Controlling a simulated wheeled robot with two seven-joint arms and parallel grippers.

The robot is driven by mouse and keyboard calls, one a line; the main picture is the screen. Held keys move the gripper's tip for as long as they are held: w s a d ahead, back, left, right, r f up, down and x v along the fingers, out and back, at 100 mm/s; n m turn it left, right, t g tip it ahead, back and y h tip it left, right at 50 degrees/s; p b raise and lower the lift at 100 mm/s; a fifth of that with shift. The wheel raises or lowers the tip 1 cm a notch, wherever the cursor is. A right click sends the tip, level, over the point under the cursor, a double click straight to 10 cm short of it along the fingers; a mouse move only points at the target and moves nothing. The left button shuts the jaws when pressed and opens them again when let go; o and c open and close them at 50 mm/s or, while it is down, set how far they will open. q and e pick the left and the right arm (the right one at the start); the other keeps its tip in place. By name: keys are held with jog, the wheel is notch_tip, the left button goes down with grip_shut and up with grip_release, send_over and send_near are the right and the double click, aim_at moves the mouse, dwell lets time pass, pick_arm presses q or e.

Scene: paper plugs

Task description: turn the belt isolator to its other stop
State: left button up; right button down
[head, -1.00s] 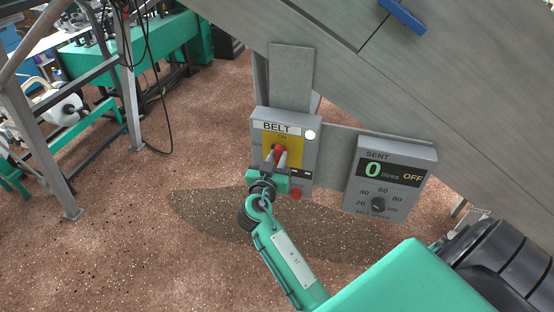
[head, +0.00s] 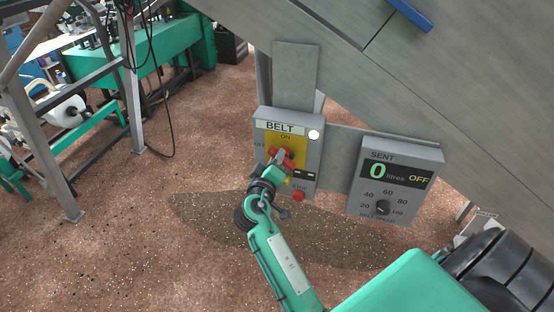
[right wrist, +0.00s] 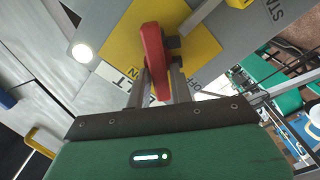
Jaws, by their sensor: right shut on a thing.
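The belt isolator is a red handle (head: 289,162) on a yellow plate (head: 271,139), on the grey BELT box (head: 304,130). The plate has ON at its top and OFF at its left. My right gripper (head: 280,158) is shut on the handle and tilted against the box; its fingers hide part of the handle. In the right wrist view the red handle (right wrist: 153,48) lies between the two fingers, in front of the yellow plate (right wrist: 119,42). The handle's exact angle is hard to read in the head view. My left gripper is not in view.
A white lamp (head: 314,135) and a red stop button (head: 299,196) are on the same box. To its right a grey panel (head: 430,165) reads SENT 0 litres, OFF, above a black belt speed knob (head: 383,208).

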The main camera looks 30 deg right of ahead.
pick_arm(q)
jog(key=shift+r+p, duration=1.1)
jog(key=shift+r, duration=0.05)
pick_arm(e)
jog(key=shift+w+a+f+n, duration=0.1)
jog(key=shift+f+n, duration=0.1)
jog(key=shift+n, duration=1.6)
jog(key=shift+w+f+n, duration=0.1)
jog(key=shift+f+n, duration=0.05)
jog(key=shift+n, duration=1.65)
jog(key=c, duration=1.4)
grip_release()
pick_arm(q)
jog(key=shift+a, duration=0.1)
pick_arm(e)
jog(key=shift+o, duration=0.2)
jog(key=shift+f, duration=0.1)
